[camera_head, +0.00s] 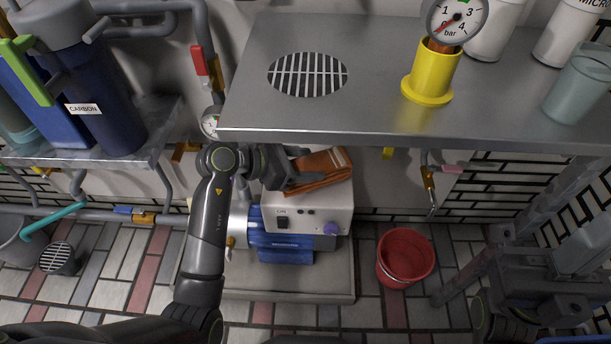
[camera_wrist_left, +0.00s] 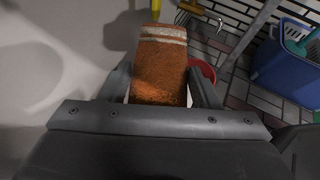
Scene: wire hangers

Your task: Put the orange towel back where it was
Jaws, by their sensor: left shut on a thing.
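The orange towel (camera_head: 328,163) is folded, with pale stripes near one end. My left gripper (camera_head: 300,174) is shut on it, just under the front edge of the steel shelf. In the head view the towel overlaps the top of the white control box (camera_head: 337,216); I cannot tell whether it touches it. In the left wrist view the towel (camera_wrist_left: 160,62) lies between the two fingers (camera_wrist_left: 160,88), its striped end pointing away. My right gripper (camera_head: 530,270) is dark and blurred into shadow at the lower right; its jaws are unclear.
The steel shelf (camera_head: 250,100) overhangs, bearing a yellow stand (camera_head: 428,85) and several canisters. A blue pump (camera_head: 285,245) sits below the control box. A red bucket (camera_head: 404,257) stands on the tiled floor. Pipes run at left.

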